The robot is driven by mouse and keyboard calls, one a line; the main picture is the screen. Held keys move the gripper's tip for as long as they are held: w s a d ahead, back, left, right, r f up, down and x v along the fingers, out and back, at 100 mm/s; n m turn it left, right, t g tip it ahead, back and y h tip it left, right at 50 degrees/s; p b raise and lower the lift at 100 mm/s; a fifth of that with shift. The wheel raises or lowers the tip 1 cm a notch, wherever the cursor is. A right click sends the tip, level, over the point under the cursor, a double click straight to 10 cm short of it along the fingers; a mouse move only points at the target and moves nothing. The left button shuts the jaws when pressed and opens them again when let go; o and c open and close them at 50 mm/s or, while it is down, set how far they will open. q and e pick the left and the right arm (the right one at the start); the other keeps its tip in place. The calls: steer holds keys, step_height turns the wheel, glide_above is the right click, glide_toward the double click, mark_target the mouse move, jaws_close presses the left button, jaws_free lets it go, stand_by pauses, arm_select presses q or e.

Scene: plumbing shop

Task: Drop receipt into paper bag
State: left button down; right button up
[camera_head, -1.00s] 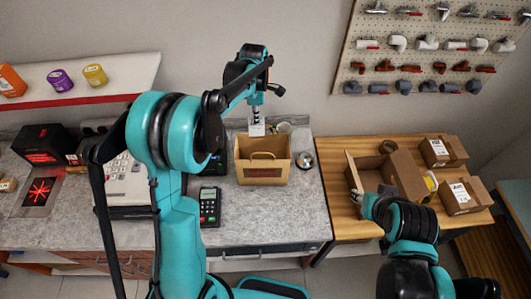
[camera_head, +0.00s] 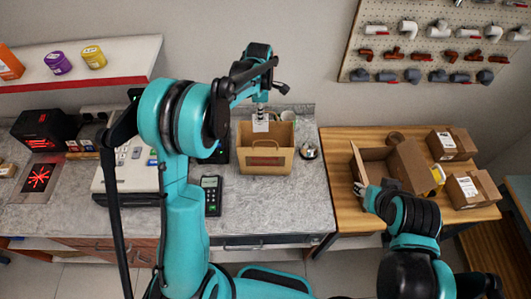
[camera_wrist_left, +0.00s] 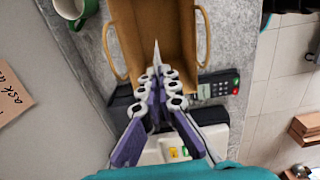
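The brown paper bag (camera_head: 265,162) stands upright and open on the grey counter. My left gripper (camera_head: 261,112) is above the bag's opening, pointing down, shut on the white receipt (camera_head: 260,126). The receipt hangs at the level of the bag's rim; how far it reaches inside is unclear. In the left wrist view the fingers (camera_wrist_left: 160,85) are together, the receipt (camera_wrist_left: 157,56) shows edge-on between their tips, and the bag (camera_wrist_left: 182,25) with its two handles lies beyond. My right gripper (camera_head: 366,192) is by the open cardboard box; its fingers are too small to read.
A card terminal (camera_head: 211,194) lies left of the bag, and a cash register (camera_head: 130,170) is farther left. A wooden table (camera_head: 345,217) at the right holds cardboard boxes (camera_head: 407,165).

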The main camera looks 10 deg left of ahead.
arm_select(q)
steer(key=c, duration=1.6)
jaws_free()
steer(key=shift+c, duration=0.2)
step_height(320, 180, up, 12)
